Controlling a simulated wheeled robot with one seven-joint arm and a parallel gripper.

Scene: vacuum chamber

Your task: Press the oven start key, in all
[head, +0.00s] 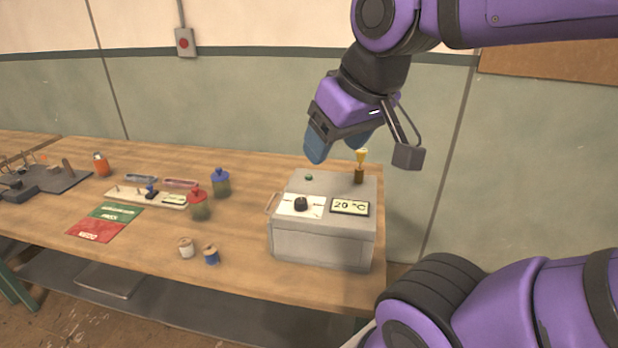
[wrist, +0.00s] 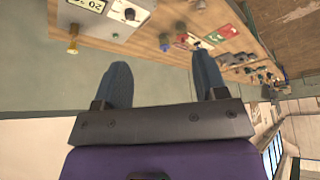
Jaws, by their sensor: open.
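The oven (head: 322,245) is a grey box near the right end of the wooden bench. Its top carries a black dial on a white plate (head: 301,204), a display (head: 350,207) reading 20 °C and a small green button (head: 309,177) toward the back left. No lettering shows by the button, so I cannot tell whether it is the start key. My gripper (head: 336,146) is open and empty, above the oven's back edge, apart from it. In the wrist view, my blue fingers (wrist: 162,68) are spread, with the oven (wrist: 102,38) partly cut off at upper left.
A brass fitting (head: 360,165) stands up at the oven's back right, close below my gripper. The wall is close behind the bench.

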